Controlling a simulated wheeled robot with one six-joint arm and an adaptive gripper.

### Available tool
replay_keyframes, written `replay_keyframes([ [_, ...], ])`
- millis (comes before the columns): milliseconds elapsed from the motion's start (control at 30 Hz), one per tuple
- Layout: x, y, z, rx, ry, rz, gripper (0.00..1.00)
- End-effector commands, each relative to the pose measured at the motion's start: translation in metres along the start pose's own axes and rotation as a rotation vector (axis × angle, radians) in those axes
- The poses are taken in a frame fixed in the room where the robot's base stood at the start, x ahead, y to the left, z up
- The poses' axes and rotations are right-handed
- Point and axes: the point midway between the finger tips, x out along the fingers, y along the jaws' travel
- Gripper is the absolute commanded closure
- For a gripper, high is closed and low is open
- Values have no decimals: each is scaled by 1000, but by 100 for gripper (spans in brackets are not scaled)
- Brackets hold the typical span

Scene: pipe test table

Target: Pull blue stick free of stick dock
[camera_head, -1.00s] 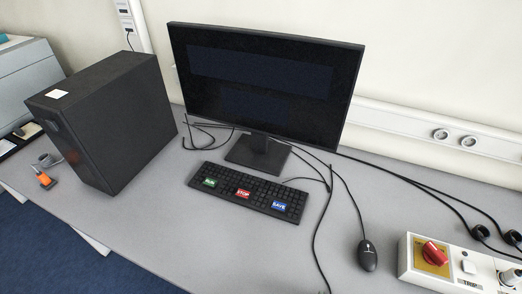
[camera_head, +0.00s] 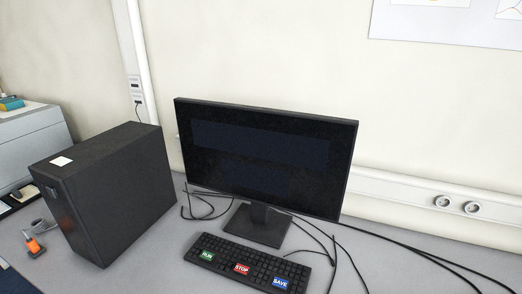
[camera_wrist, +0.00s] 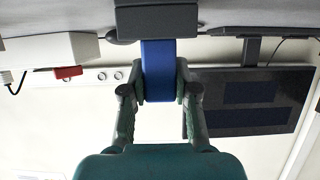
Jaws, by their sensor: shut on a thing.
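The blue stick (camera_wrist: 158,72) shows in the middle of the wrist view, where the scene appears upside down. My gripper (camera_wrist: 160,84) is shut on it, one finger on each side. The end of the stick away from my palm meets a dark grey block (camera_wrist: 158,20), which looks like the stick dock. How deep the stick sits in this block is hidden. The head view shows neither the stick, the dock nor my gripper.
In the wrist view, a white box with a red knob (camera_wrist: 68,72) is at left and a monitor (camera_wrist: 246,102) at right. The head view shows a black computer tower (camera_head: 108,190), the monitor (camera_head: 262,155) and a keyboard (camera_head: 250,262) on the grey table.

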Motion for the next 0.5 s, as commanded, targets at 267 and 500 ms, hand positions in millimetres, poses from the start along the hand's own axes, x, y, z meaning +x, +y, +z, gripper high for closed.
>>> replay_keyframes([
  [267, -5, 0, -12, 0, 1, 0, 100],
  [500, -9, 0, -21, 1, 0, 0, 100],
])
